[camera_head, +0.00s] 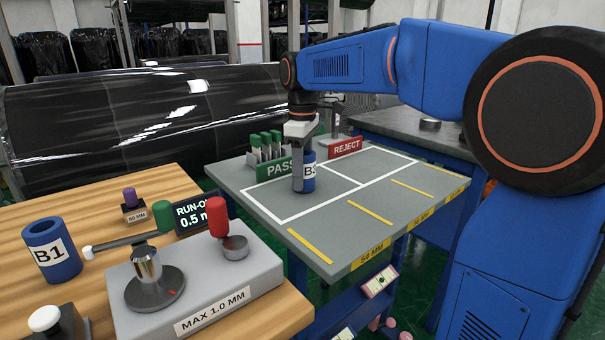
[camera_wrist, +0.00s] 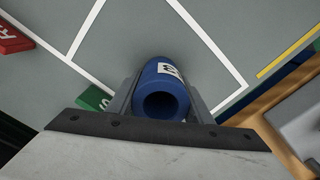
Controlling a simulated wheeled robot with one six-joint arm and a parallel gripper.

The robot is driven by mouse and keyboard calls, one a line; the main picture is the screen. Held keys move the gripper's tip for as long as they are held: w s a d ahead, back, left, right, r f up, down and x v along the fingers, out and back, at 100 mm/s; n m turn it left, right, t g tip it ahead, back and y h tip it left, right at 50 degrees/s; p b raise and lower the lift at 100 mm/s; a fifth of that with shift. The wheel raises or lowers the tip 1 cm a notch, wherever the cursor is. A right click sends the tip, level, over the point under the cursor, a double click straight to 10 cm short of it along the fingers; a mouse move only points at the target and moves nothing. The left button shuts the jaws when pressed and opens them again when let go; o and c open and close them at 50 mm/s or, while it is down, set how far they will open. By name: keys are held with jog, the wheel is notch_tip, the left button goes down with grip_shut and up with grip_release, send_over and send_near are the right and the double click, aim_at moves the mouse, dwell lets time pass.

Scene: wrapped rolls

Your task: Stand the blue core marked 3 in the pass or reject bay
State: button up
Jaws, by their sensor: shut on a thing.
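The blue core marked B3 (camera_head: 304,183) is upright at the PASS bay, in front of the green PASS sign (camera_head: 272,170). In the wrist view its open end and white label show on the blue core (camera_wrist: 163,92). My gripper (camera_head: 302,150) points down from above and is shut on it, with one finger on each side (camera_wrist: 161,98). I cannot tell whether its base touches the grey table (camera_head: 345,220). The red REJECT sign (camera_head: 346,147) marks the bay to the right. The run-out display (camera_head: 192,215) reads 0.5, partly hidden.
White lines (camera_head: 342,173) divide the table top into bays; the REJECT bay looks empty. Green-topped pens (camera_head: 265,147) stand behind the PASS sign. A wooden bench (camera_head: 100,215) at left holds a blue core B1 (camera_head: 50,255) and a gauge (camera_head: 190,285). Wrapped black rolls (camera_head: 130,115) lie behind.

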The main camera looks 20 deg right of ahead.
jog(key=o, duration=1.3)
notch_tip(320, 180, up, 12)
jog(key=shift+r, duration=0.1)
